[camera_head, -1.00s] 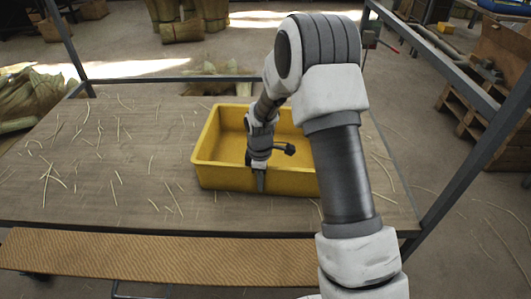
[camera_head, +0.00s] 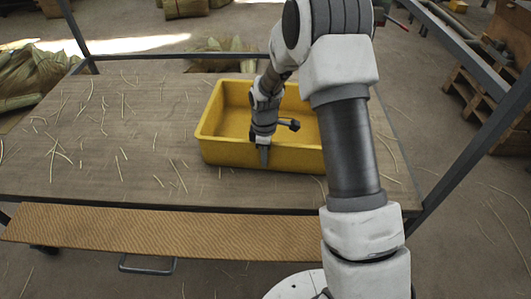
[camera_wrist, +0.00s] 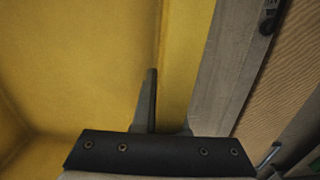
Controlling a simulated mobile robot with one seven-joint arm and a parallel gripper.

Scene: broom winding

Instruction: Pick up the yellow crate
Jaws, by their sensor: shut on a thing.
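The yellow crate (camera_head: 222,150) is an open, empty-looking box at the right half of the wooden table (camera_head: 110,150). My gripper (camera_head: 264,156) points down at the crate's near wall and is shut on its rim, with one finger showing outside. Part of the crate's right side is hidden behind my arm. In the wrist view, the crate's yellow wall (camera_wrist: 180,70) runs between the fingers (camera_wrist: 151,100), with the crate's inside to the left. The crate looks level; I cannot tell whether it is clear of the tabletop.
Thin straw pieces (camera_head: 178,175) lie scattered on the table. A ribbed tan board (camera_head: 150,232) runs along the table's front, below the top. Dark metal posts (camera_head: 480,140) frame the table. A wooden pallet (camera_head: 480,105) stands at the right.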

